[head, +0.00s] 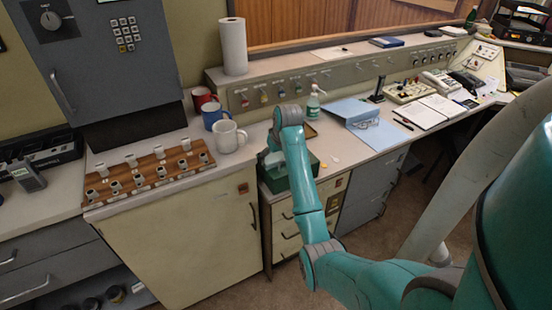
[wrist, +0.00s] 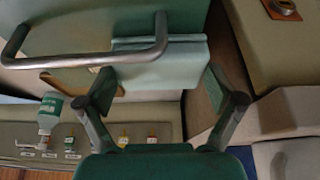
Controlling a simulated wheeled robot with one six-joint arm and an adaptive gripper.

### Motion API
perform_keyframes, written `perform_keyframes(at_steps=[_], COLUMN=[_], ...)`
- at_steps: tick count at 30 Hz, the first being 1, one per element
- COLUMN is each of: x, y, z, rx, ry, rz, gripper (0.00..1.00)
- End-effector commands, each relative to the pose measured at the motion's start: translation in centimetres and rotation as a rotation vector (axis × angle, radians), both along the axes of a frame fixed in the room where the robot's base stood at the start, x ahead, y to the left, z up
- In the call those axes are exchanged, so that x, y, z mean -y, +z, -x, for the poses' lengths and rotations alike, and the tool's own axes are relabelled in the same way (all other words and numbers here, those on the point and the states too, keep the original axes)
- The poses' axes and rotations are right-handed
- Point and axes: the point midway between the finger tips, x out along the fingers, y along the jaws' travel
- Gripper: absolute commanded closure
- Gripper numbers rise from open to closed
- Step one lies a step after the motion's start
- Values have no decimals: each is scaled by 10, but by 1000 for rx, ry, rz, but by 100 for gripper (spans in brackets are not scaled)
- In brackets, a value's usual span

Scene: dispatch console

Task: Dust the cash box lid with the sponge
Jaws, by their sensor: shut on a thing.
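The dark green cash box (head: 276,184) sits on the counter, below and partly behind my arm in the head view. In the wrist view its green lid (wrist: 135,18) fills the upper part, with a grey bar handle (wrist: 85,60) across it. My gripper (wrist: 160,85) is shut on a pale blue-green sponge (wrist: 165,55), one finger at each end. The sponge is over the lid beside the handle; I cannot tell whether it touches. In the head view my gripper (head: 272,157) is at the box's left part, and the sponge is hard to make out.
A white mug (head: 228,137), a blue mug (head: 213,117) and a red mug (head: 201,98) stand left of the box. A soap bottle (head: 313,104) stands behind it, and a blue folder (head: 352,110) lies to the right. A wooden rack (head: 150,172) is farther left.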

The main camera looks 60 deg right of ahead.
Motion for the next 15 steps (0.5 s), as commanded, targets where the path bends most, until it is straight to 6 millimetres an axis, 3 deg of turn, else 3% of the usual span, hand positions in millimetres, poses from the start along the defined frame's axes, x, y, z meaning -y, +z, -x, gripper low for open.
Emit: perform_keyframes(at_steps=[15], x=[13], y=[2], z=[-25], rx=[3], ry=[3], rz=[1], gripper=[58])
